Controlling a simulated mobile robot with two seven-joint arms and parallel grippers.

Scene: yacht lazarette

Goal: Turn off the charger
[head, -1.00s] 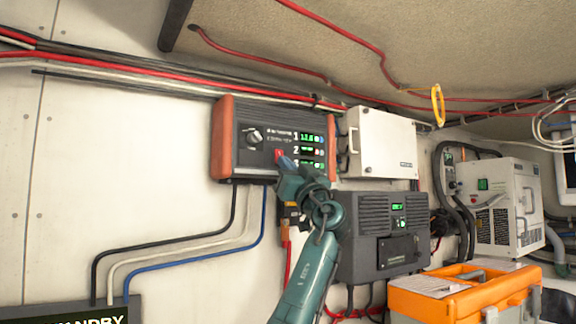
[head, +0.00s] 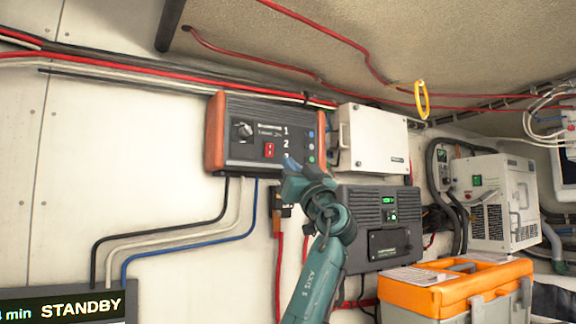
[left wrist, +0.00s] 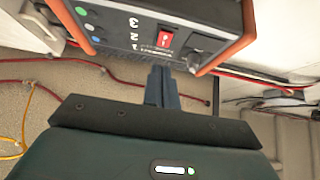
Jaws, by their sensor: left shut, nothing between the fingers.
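The charger (head: 256,108) is a dark box with orange-brown end cheeks on the white wall. Its face has a round knob (head: 243,131), a red rocker switch (head: 269,150) and the numbers 1, 2 and 3. The number displays beside them are dark. My left gripper (head: 290,163) is shut and empty just below and right of the red switch, apart from it as far as I can tell. The left wrist view shows the shut fingers (left wrist: 161,88) in front of the charger, with the red switch (left wrist: 165,38) beyond their tips. My right gripper is not in view.
A white box (head: 375,140) and a dark unit with a green display (head: 382,222) are right of the charger. An orange-lidded toolbox (head: 455,285) stands lower right. Cables hang below the charger. A STANDBY screen (head: 75,308) is at lower left.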

